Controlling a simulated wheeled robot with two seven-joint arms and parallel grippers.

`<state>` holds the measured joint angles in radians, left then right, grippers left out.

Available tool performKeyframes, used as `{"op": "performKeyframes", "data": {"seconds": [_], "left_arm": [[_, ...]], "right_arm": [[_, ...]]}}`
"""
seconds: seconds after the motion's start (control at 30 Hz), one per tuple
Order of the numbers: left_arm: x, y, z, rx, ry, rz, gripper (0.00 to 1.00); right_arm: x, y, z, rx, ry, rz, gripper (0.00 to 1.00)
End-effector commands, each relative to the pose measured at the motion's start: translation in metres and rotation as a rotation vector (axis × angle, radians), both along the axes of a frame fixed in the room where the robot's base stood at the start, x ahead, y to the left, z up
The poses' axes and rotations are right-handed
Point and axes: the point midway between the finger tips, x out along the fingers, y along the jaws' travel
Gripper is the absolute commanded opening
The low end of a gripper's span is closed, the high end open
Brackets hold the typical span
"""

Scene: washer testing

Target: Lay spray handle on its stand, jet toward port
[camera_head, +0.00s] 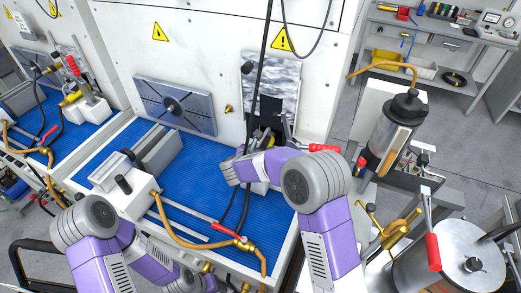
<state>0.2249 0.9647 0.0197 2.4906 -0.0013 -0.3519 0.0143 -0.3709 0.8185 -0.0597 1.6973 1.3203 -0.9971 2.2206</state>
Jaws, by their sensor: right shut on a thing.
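My right gripper (265,138) is at the back of the blue-floored bay, in front of the dark port (270,108) in the white wall. It is shut on a small dark thing, which I take to be the spray handle; my wrist hides most of it. I cannot tell which way its jet points. A black hose (258,75) hangs from above down to this spot. A grey block (259,187) under my right wrist may be the stand, but it is mostly covered. My left arm is at the lower left; its fingers do not show.
The blue mat (205,165) is mostly clear in the middle. A grey slotted plate (176,105) is on the wall. A white clamp block (122,190) is at the left, with an orange hose (170,228) in front. A red-handled lever (324,148) stands close right of my gripper.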

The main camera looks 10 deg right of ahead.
Motion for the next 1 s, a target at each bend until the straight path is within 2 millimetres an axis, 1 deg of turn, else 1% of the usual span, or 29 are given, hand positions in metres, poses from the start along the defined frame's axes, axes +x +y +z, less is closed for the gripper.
{"op": "performKeyframes", "data": {"seconds": [0.1,0.47,0.5,0.57,0.6,0.67,0.7,0.9,1.0], "left_arm": [[0.0001,0.0000,-0.0046,0.000,0.000,0.000,0.43],[0.0002,0.0000,-0.0049,0.000,0.000,0.000,0.43],[0.0002,0.0000,-0.0049,0.000,0.000,0.000,0.43],[0.0002,0.0000,-0.0049,0.000,0.000,0.000,0.43],[0.0002,0.0000,-0.0049,0.000,0.000,0.000,0.43],[0.0002,0.0000,-0.0049,0.000,-0.001,0.000,0.43],[0.0002,0.0000,-0.0049,0.000,0.000,0.000,0.43],[0.0002,0.0000,-0.0050,0.000,0.000,0.000,0.43],[0.0002,0.0000,-0.0050,0.000,0.000,0.000,0.43]], "right_arm": [[0.0006,-0.0002,-0.0022,-0.001,-0.004,-0.001,0.00],[0.0005,-0.0001,-0.0023,-0.001,-0.004,-0.001,0.00],[0.0005,-0.0001,-0.0023,-0.001,-0.004,-0.001,0.52],[0.0004,-0.0001,-0.0024,-0.001,-0.004,-0.001,0.61],[0.0004,-0.0001,-0.0026,0.000,-0.003,-0.001,0.67],[0.0003,0.0000,-0.0030,0.000,-0.003,-0.001,0.76],[0.0003,0.0000,-0.0031,0.000,-0.003,-0.001,0.79],[-0.0005,0.0001,-0.0054,0.001,0.002,-0.001,0.79],[-0.0024,0.0017,-0.0035,0.001,0.002,0.000,0.79]]}}
